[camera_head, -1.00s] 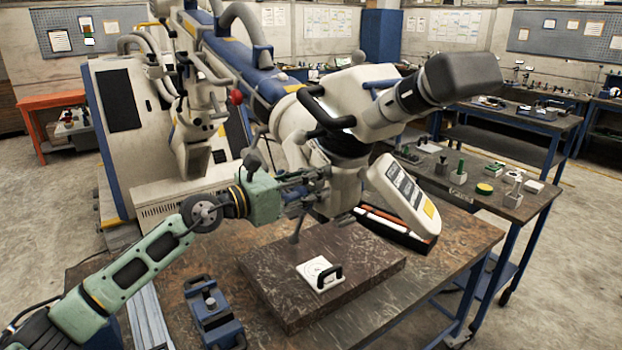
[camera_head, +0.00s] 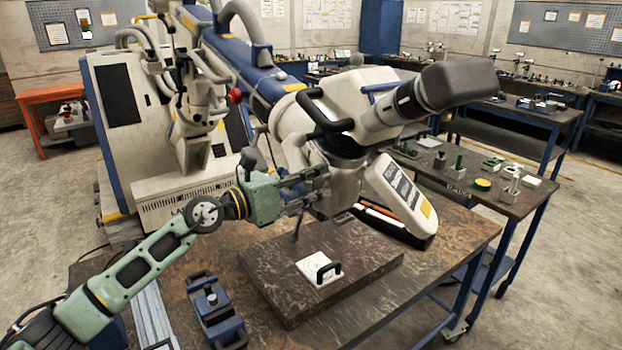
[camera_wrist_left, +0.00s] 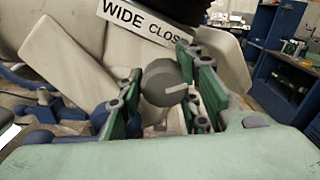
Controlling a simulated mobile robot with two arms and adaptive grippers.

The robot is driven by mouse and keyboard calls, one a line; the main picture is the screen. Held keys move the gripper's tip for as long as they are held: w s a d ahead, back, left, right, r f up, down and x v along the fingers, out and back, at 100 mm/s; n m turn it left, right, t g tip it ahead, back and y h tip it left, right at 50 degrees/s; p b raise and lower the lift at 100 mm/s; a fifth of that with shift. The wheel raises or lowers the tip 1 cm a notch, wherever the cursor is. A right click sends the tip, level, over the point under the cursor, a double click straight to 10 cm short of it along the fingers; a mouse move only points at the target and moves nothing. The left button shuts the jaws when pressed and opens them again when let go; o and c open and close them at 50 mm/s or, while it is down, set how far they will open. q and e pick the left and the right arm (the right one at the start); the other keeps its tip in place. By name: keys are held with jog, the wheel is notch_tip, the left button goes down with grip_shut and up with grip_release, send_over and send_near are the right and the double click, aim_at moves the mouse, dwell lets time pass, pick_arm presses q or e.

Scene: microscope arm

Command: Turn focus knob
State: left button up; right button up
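The microscope (camera_head: 345,110) is a large white body with dark eyepieces, hanging over the table on a jointed arm. The focus knob (camera_wrist_left: 162,82), a round grey knob with a white line on its face, shows in the left wrist view below a white "WIDE CLOSE" label (camera_wrist_left: 143,22). My left gripper (camera_head: 314,184) reaches the microscope's lower left side; the knob is hidden there in the head view. In the wrist view its green fingers stand apart on both sides of the knob. The right finger is close to it; a gap shows on the left. My right gripper is not in view.
A side table (camera_head: 465,190) with small items stands right.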

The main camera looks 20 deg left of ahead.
pick_arm(q)
jog(key=shift+o, duration=1.4)
jog(key=shift+w+a, duration=0.2)
jog(key=shift+a, duration=0.05)
jog(key=shift+s+d, duration=0.1)
